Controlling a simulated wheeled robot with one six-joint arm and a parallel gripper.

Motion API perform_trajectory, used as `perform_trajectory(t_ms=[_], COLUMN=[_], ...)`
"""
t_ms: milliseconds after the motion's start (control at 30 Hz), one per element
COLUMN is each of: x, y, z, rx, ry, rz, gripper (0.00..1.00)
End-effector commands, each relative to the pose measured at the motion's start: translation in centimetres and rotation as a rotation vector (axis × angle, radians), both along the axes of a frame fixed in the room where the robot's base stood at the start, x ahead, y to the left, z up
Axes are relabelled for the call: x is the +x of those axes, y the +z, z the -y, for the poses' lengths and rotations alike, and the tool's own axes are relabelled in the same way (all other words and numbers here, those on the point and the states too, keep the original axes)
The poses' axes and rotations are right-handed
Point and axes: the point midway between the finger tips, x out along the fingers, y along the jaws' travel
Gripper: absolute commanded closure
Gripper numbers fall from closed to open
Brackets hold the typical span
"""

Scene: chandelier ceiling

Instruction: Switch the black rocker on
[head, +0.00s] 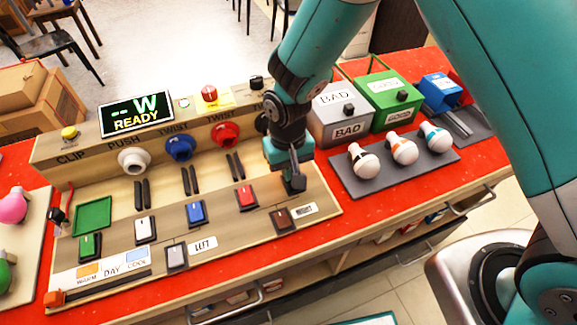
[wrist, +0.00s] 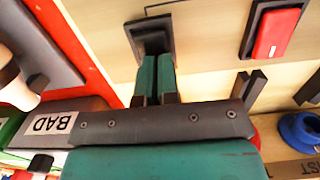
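The black rocker (wrist: 150,27) sits in a dark square housing on the wooden panel (wrist: 210,55), at the upper middle of the wrist view. My gripper (wrist: 156,58) is shut, its two teal fingers side by side with nothing between them. The fingertips are at the rocker's lower edge in that view and cover part of it; I cannot tell whether they press on it. In the head view my gripper (head: 294,188) points down at the right end of the rocker row and largely hides the black rocker. Which way the rocker is tipped is unclear.
Beside it are a red rocker (head: 246,197), a blue rocker (head: 195,212) and a brown rocker (head: 283,218). A display (head: 136,113) reads "-- W READY". Bulbs stand on a grey tray (head: 350,184) to the right, before a grey BAD bin (head: 328,125) and a green bin (head: 375,100).

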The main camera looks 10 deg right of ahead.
Motion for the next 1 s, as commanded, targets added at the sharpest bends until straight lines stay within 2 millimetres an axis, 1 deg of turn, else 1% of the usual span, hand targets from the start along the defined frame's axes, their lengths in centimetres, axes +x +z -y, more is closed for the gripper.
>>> perform_trajectory(t_ms=[33,167,267,300,500,600,700,800,1000], x=[-1.0,-0.5,0.1,0.3,0.7,0.8,0.9,0.9,0.9], y=[-0.1,2.4,5.0,5.2,9.7,11.6,12.8,13.6,14.0], z=[0.3,0.2,0.0,-0.1,-0.1,-0.1,-0.1,-0.1,-0.1], rx=[-0.012,-0.005,0.002,0.005,0.006,0.005,0.004,0.003,0.003], ry=[0.006,0.001,-0.002,-0.001,-0.003,-0.004,-0.004,-0.004,-0.004], rz=[-0.03,-0.012,0.007,0.01,0.014,0.014,0.013,0.012,0.012], gripper=[1.0,1.0,1.0,1.0,1.0,1.0,1.0,1.0,1.0])
